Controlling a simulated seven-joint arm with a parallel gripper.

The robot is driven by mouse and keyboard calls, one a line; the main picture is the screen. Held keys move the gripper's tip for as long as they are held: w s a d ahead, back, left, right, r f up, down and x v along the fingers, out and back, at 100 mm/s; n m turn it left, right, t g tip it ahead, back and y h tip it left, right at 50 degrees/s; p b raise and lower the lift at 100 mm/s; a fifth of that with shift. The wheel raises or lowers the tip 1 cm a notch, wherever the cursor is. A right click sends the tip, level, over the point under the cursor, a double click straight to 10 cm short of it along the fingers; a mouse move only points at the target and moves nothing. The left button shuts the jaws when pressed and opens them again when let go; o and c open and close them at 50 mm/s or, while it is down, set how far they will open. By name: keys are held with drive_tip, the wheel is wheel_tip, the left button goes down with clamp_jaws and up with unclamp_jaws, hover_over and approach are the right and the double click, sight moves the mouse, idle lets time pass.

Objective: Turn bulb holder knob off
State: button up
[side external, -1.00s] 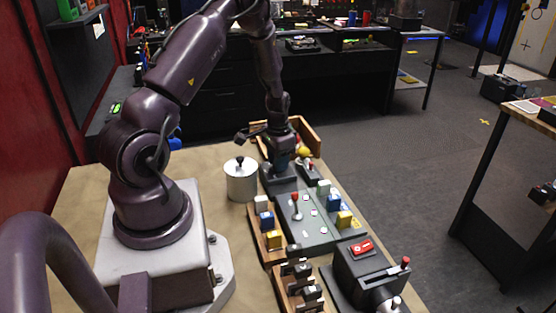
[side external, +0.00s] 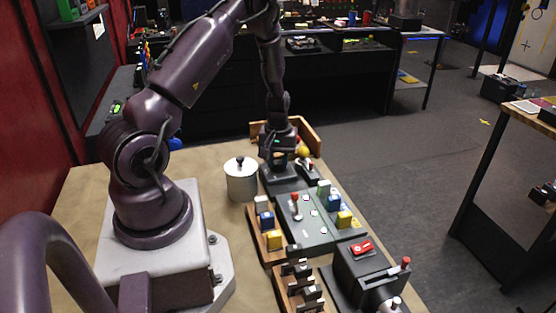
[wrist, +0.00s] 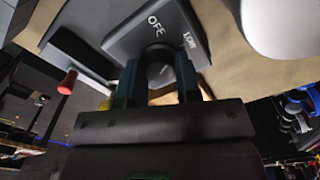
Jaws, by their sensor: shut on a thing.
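The bulb holder is a dark grey base (side external: 279,187) at the far end of the table, partly hidden under my gripper. In the wrist view its grey panel (wrist: 124,41) bears the words OFF and LOW. A round dark knob (wrist: 158,68) sits between my fingers. My gripper (wrist: 159,82) is shut on this knob, one finger on each side. In the side view my gripper (side external: 279,163) points down over the holder. The knob itself is hidden there, and I cannot read its exact setting.
A white lidded pot (side external: 241,181) stands close to the left. A grey board (side external: 306,222) with a red-tipped lever and coloured blocks lies in front. A wooden tray (side external: 312,137) stands behind, and a black box with a red switch (side external: 362,248) is nearer the camera.

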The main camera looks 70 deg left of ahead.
sight(278, 162)
drive_tip(key=n, duration=0.6)
drive_tip(key=shift+n, duration=0.3)
idle(0.4)
drive_tip(key=o, duration=0.9)
drive_tip(key=shift+o, duration=0.2)
drive_tip(key=shift+r, duration=0.1)
wheel_tip(278, 162, up, 13)
